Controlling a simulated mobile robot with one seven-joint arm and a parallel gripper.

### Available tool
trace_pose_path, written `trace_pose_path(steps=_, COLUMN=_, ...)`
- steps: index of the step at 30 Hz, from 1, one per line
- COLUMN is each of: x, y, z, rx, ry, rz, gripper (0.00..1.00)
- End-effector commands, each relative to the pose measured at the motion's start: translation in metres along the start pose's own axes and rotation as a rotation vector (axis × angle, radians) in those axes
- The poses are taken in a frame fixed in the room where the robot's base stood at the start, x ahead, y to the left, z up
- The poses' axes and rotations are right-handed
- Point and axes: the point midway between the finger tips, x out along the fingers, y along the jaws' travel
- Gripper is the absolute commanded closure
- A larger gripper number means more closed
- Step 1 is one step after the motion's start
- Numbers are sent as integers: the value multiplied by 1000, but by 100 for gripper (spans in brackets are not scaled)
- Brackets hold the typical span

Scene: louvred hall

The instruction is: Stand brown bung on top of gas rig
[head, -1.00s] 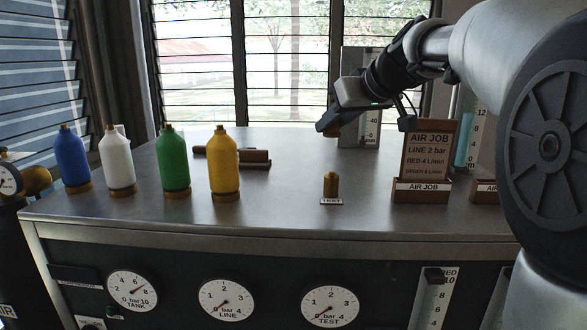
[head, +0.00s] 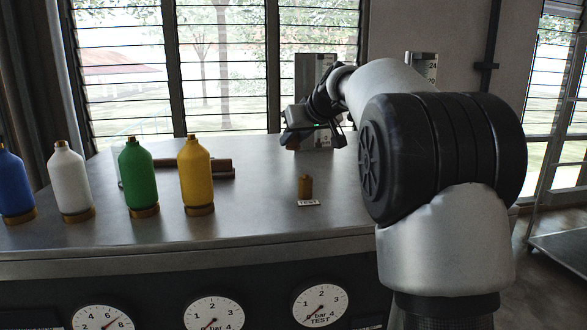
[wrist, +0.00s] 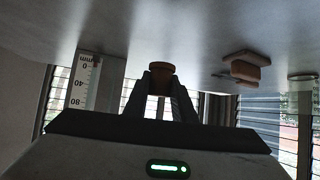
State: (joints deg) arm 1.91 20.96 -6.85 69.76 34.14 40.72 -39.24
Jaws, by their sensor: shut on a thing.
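The brown bung (wrist: 161,69) is held between the fingertips of my gripper (wrist: 161,82) in the wrist view, which shows the scene upside down. In the head view my gripper (head: 295,134) is over the back part of the gas rig's grey metal top (head: 240,215). The bung (head: 293,145) shows there only as a small brown patch below the fingers. It looks close to the top, but I cannot tell whether it touches.
A brass fitting (head: 305,187) with a label stands in front of my gripper. Yellow (head: 195,175), green (head: 138,178), white (head: 70,182) and blue (head: 13,185) bottles stand at left. A scaled upright block (head: 313,75) is behind the gripper. Brown blocks (head: 218,168) lie behind the bottles.

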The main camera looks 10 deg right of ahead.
Motion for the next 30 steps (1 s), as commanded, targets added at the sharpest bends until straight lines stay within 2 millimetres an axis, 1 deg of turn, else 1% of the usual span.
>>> trace_pose_path(steps=1, x=6, y=0, z=9, rx=1, ry=-2, rz=-1, gripper=100)
trace_pose_path(steps=3, x=11, y=0, z=17, rx=1, ry=0, rz=-1, gripper=100)
trace_pose_path(steps=8, x=17, y=0, z=25, rx=1, ry=1, rz=-1, gripper=100)
trace_pose_path(steps=15, x=35, y=0, z=52, rx=1, ry=-1, rz=-1, gripper=100)
trace_pose_path(steps=23, x=36, y=0, z=53, rx=-1, ry=1, rz=-1, gripper=100)
trace_pose_path(steps=27, x=38, y=0, z=57, rx=-1, ry=1, rz=-1, gripper=100)
trace_pose_path(steps=28, x=38, y=0, z=56, rx=-1, ry=1, rz=-1, gripper=73)
trace_pose_path(steps=30, x=37, y=0, z=55, rx=-1, ry=1, rz=-1, gripper=61)
